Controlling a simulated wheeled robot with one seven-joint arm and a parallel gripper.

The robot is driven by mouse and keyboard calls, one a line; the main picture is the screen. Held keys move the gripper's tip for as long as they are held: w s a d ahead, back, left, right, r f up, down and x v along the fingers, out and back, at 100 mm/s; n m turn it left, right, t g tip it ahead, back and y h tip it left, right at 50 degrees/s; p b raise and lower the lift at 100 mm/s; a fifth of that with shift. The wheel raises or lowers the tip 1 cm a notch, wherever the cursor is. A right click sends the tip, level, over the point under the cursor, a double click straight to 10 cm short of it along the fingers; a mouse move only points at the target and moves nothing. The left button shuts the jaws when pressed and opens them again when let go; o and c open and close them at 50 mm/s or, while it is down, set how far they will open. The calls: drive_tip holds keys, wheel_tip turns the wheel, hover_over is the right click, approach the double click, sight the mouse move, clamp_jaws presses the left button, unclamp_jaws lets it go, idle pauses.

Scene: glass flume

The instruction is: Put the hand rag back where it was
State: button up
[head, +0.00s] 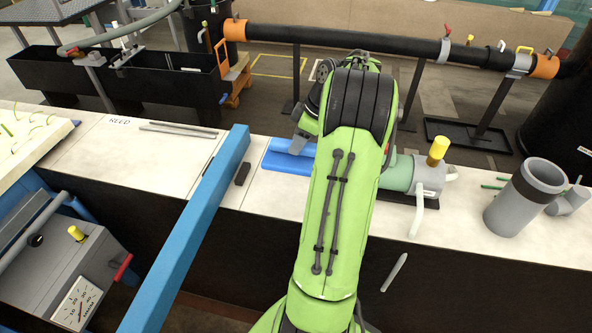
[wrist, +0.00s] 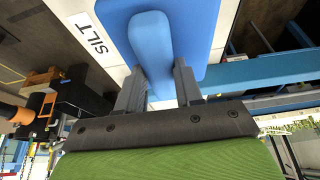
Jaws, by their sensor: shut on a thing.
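The hand rag (wrist: 152,45) is a long, rounded blue piece between the fingers of my gripper (wrist: 161,75) in the wrist view. My gripper is shut on it. Beyond the rag in that view is a flat, darker blue mat (wrist: 205,25) on the pale bench top. I cannot tell whether the rag touches the mat. In the head view the blue mat (head: 284,164) lies on the bench, left of my green arm, with my gripper (head: 298,145) over it. My arm hides part of the mat there.
A blue beam (head: 190,220) crosses the bench left of the mat, with a small dark block (head: 242,173) between. A green cylinder with a grey end (head: 428,176) and a grey cup (head: 522,200) stand to the right. A SILT label (wrist: 95,38) is beside the mat.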

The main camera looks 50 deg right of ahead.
wheel_tip(320, 180, down, 9)
drive_tip(key=shift+r+b, duration=0.15)
drive_tip(key=shift+b, duration=0.6)
drive_tip(key=o, duration=0.9)
drive_tip(key=shift+r, duration=0.1)
